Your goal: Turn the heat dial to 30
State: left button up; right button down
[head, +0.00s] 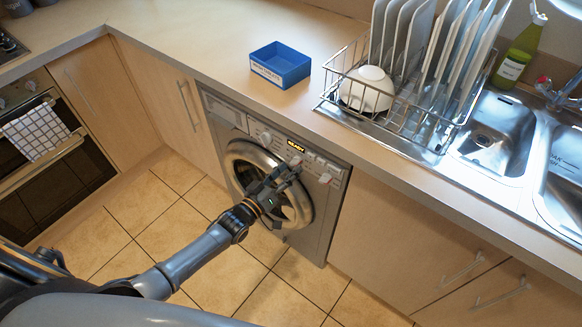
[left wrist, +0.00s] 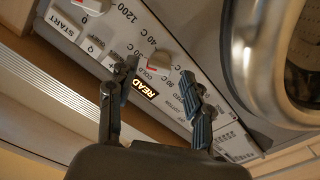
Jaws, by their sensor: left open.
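The heat dial (left wrist: 158,61), a pale knob with a red mark, shows in the left wrist view among temperature labels including 40 C and COLD. I cannot tell whether a finger touches the dial. In the head view the left gripper (head: 287,176) is in front of the washing machine (head: 325,222), near its control panel. My right gripper is out of view.
A second knob (left wrist: 92,6) sits beside a 1200 label. A lit display (left wrist: 146,89) reads READ, partly hidden. The round door (head: 240,170) is below the panel. On the counter stand a blue box (head: 281,71) and a dish rack (head: 400,128) with plates and a bowl.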

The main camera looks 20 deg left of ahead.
pick_arm(q)
jog(key=v, duration=1)
